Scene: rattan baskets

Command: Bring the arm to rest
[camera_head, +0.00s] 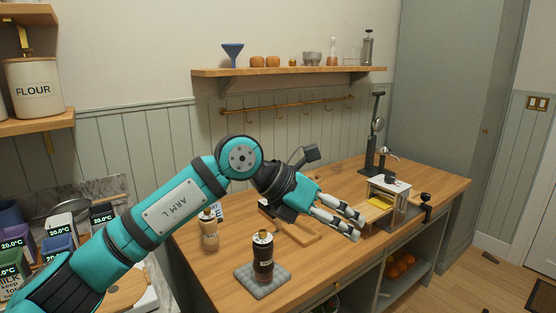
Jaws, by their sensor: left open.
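My left arm (175,205), teal and black, reaches in from the lower left across the wooden counter. Its gripper (357,226) points right and down, with its pale fingers open. I see nothing held between the fingers. My right gripper is not in view.
A dark bottle (263,262) stands on a grey mat (262,280) at the counter's front. A black lever device (375,135) stands at the back. A wooden shelf (290,71) hangs above.

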